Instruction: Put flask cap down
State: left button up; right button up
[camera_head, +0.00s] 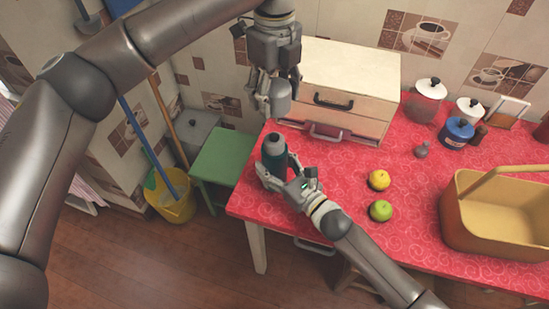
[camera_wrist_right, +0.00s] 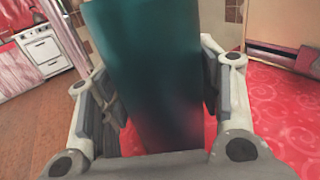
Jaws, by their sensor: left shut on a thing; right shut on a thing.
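The teal flask (camera_head: 273,155) stands upright near the left end of the red counter, its grey top uncovered. My right gripper (camera_head: 274,175) is shut around its body. In the right wrist view the flask (camera_wrist_right: 147,75) fills the space between the fingers of my right gripper (camera_wrist_right: 160,110). My left gripper (camera_head: 272,98) is above and behind the flask, shut on the grey flask cap (camera_head: 279,97). The cap is held in the air, apart from the flask, in front of the cream drawer box.
A cream drawer box (camera_head: 350,75) stands behind. A yellow fruit (camera_head: 379,180), a green apple (camera_head: 381,211) and a yellow basket (camera_head: 490,235) are to the right. Several jars, including a blue one (camera_head: 458,134), stand at the back.

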aim_at(274, 135)
pick_arm(q)
notch_tip(274, 135, down, 3)
jog(key=n, duration=0.4)
jog(key=shift+n, duration=0.3)
notch_tip(274, 135, down, 10)
jog(key=shift+r, duration=0.1)
jog(key=shift+f, duration=0.2)
jog(key=o, duration=0.9)
notch_tip(274, 135, up, 12)
jog(key=shift+r, duration=0.2)
